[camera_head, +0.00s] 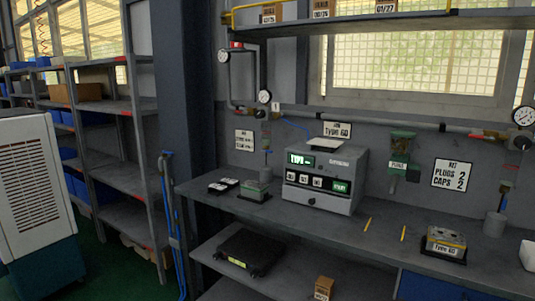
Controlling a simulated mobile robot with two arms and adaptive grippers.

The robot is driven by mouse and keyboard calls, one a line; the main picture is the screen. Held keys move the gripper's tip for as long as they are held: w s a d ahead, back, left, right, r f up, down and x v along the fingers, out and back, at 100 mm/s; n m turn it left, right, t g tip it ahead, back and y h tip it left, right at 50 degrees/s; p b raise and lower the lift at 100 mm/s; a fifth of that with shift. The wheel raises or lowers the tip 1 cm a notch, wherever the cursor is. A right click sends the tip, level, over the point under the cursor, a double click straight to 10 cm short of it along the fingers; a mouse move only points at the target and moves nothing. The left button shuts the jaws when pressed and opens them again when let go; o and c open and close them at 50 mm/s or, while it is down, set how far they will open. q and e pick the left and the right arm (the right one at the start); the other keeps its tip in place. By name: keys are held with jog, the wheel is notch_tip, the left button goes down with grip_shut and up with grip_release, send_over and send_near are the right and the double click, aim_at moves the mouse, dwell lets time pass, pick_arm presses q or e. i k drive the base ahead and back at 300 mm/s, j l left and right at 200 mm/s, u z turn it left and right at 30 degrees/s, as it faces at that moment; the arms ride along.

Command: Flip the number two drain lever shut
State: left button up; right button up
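Two vertical drain lines come down from the wall pipe to the bench. The left drain line (266,142) has a small tag that seems to read 1 near its top and ends above a grey cup (266,174). The right drain line (507,178), at the right edge, has a small reddish part and ends above a grey cup (494,224). I cannot read a number on it. The levers are too small and dark to tell whether they are open or shut. Neither of my grippers is in view.
A grey workbench (385,250) runs along the wall. On it stand a Type 60 test box (325,178), a small valve block (256,190) and another valve block (444,243). Yellow marks lie between. Shelves (115,150) and a white unit (35,195) stand left.

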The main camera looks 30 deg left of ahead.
aim_at(504, 202)
jog(key=i+j, duration=0.1)
jog(key=i, duration=1.1)
jog(key=l+z, duration=0.05)
